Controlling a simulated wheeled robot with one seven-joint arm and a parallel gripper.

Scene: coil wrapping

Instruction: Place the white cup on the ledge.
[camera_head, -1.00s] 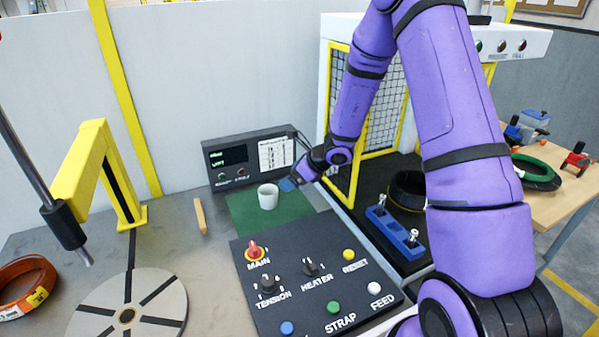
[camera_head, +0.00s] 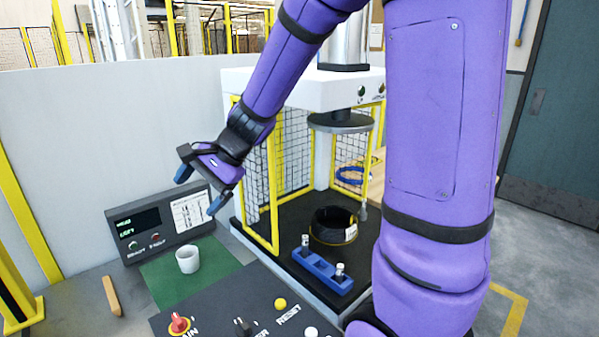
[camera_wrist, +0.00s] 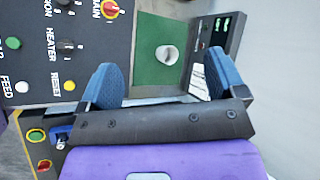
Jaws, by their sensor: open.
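The white cup (camera_head: 187,259) stands upright on a green mat (camera_head: 160,284) on the workbench, in front of a dark display box. The cup also shows in the wrist view (camera_wrist: 167,55), beyond and between the fingertips. My gripper (camera_head: 199,192) is open and empty, raised above and to the right of the cup, with its two blue fingertips apart. In the wrist view my gripper (camera_wrist: 160,82) shows both blue pads wide apart with nothing between them. I cannot tell which surface is the ledge.
The display box (camera_head: 160,225) stands behind the mat. A black control panel (camera_head: 215,318) with knobs and buttons is in front. A yellow-framed mesh cage (camera_head: 273,190) with a black coil (camera_head: 334,226) and a blue block (camera_head: 322,272) is right. A wooden stick (camera_head: 112,296) lies left.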

